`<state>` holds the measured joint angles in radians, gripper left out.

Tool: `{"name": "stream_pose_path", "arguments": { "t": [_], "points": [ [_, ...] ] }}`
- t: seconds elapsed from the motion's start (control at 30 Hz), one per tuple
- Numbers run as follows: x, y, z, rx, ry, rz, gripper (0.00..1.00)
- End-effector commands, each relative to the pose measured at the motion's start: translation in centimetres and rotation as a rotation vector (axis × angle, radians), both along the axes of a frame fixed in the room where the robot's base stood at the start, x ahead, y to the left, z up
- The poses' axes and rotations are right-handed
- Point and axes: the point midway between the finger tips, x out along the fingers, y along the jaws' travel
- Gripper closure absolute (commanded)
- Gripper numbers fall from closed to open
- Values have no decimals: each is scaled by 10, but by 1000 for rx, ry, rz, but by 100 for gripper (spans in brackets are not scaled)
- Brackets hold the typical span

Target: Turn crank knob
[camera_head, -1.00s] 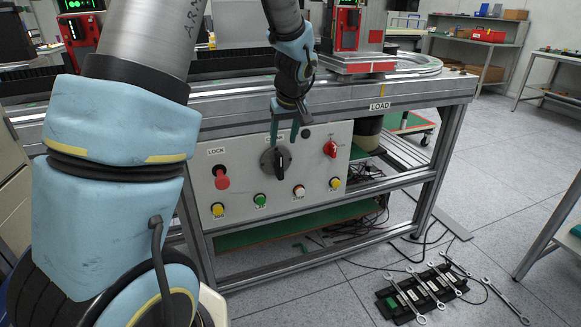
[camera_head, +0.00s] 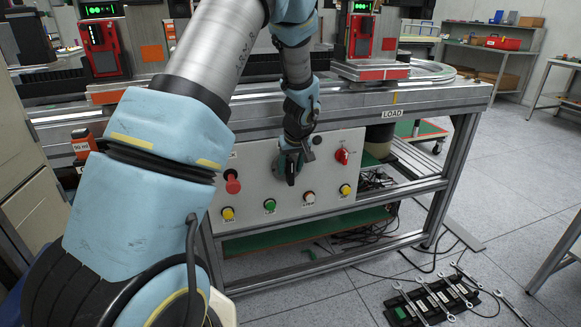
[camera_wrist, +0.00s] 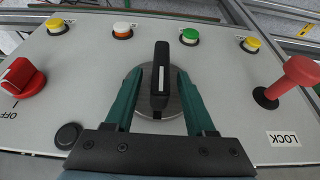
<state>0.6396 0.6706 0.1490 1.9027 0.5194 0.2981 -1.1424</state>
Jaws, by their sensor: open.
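The crank knob (camera_head: 291,173) is a black bar handle on a round grey disc, in the middle of the grey control panel. In the wrist view the crank knob (camera_wrist: 160,82) has a white line on it and points away from my gripper. My gripper (camera_wrist: 158,70) is open, with one teal finger on each side of the handle. A gap shows between each finger and the handle. In the head view my gripper (camera_head: 291,155) is at the panel and partly hides the knob and the label above it.
The panel also carries a red LOCK plunger (camera_wrist: 299,78), a red rotary switch (camera_wrist: 22,78), a black round cap (camera_wrist: 68,135) and several coloured buttons. The bench's metal rail (camera_head: 340,103) runs above the panel. Wrenches (camera_head: 430,298) lie on the floor at right.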

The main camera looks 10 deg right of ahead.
Motion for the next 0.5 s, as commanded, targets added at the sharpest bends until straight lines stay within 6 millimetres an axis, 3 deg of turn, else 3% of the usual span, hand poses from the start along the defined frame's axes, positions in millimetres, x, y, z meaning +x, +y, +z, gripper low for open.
{"name": "stream_pose_path", "arguments": {
  "t": [0.07, 0.5],
  "points": [
    [0, 0, 0, 0, 0, 0, 47],
    [0, 0, 0, 0, 0, 0, 97]
  ]
}}
